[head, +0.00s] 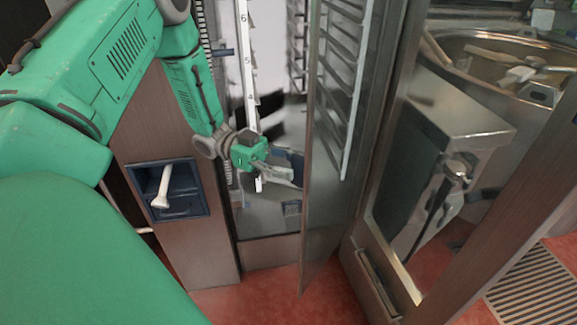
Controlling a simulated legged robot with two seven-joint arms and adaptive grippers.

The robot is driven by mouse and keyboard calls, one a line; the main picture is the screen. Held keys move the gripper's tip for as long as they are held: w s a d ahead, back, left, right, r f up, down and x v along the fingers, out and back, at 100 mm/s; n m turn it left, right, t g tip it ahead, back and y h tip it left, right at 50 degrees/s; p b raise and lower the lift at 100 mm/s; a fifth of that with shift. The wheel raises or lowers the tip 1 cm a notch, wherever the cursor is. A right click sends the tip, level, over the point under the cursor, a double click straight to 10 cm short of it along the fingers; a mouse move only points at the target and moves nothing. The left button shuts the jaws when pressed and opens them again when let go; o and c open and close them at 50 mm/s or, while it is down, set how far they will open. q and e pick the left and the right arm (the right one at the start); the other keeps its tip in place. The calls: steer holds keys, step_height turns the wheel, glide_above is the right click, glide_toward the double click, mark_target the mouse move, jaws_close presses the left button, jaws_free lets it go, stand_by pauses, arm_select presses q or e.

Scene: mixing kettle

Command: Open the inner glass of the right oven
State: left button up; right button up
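The right oven stands open, and its cavity (272,212) shows at the centre. A tall glass panel (328,205), which looks like the inner glass, stands at an angle between the cavity and the outer door (365,235). Rack rails show in or through it. My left arm comes in from the left, and my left gripper (282,173) is in front of the cavity, left of the panel. Its grey fingers point right towards the panel; I see no grip on it. Their spacing is too small to tell. My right gripper is out of view.
A blue recessed box with a white handle (160,188) is on the front panel left of the cavity. A large steel kettle (500,62) shows at the upper right, beyond the door. A floor grate (535,290) lies at the lower right. Red floor (245,305) is clear below the oven.

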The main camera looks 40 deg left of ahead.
arm_select(q)
steer(key=shift+w+f, duration=0.1)
steer(key=v, duration=1.2)
steer(key=shift+w+f, duration=0.1)
steer(key=shift+f, duration=0.05)
